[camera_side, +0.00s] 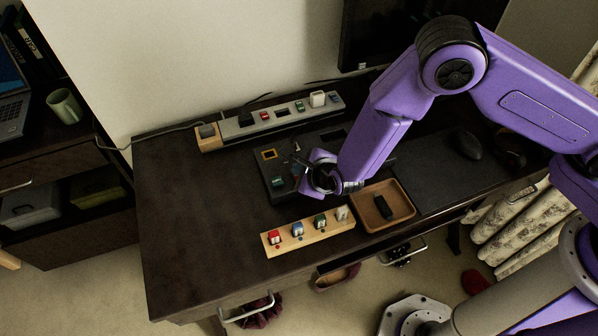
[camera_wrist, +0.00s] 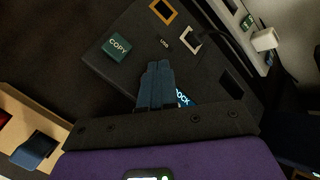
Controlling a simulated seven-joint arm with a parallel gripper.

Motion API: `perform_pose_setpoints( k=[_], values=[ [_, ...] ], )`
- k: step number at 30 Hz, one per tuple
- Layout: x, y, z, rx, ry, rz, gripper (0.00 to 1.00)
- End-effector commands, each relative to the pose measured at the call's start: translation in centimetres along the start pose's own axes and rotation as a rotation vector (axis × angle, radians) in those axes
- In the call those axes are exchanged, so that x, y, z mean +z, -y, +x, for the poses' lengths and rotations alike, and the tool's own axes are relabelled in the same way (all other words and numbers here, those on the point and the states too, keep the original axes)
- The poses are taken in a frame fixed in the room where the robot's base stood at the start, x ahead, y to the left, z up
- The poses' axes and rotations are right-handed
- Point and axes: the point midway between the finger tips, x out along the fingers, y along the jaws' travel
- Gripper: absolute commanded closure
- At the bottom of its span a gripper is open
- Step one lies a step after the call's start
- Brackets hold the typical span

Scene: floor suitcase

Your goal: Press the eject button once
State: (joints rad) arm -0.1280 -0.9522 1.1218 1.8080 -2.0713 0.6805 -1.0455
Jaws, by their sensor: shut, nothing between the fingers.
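A dark control panel (camera_side: 263,172) lies on the desk and also fills much of the wrist view (camera_wrist: 135,28). It has a green button marked COPY (camera_wrist: 117,46), an orange-framed square (camera_wrist: 163,11), a white-framed square (camera_wrist: 191,40) and a blue lit label (camera_wrist: 183,98) reading "LOCK", partly covered by my fingers. I cannot read any label saying eject; part of the panel is hidden by my gripper. My gripper (camera_wrist: 157,68) is shut and empty over the panel. In the side view my gripper (camera_side: 298,160) is above the panel's middle; contact cannot be told.
A light wooden holder (camera_side: 310,236) with red, blue, green and white sticks stands in front. A wooden tray (camera_side: 402,197) with a black item is to the right. A long slotted strip (camera_side: 240,128) lies behind the panel. The desk's left side is clear.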

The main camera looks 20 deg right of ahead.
Motion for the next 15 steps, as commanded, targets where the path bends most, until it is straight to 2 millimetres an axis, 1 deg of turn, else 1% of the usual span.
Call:
perform_pose_setpoints(
  k=[8, 15],
  values=[
    [0.05, 0.09, -0.11, 0.0, -0.001, 0.001, 1.0],
    [0.62, 0.62, -0.84, 0.0, 0.0, 0.002, 1.0]
  ],
)
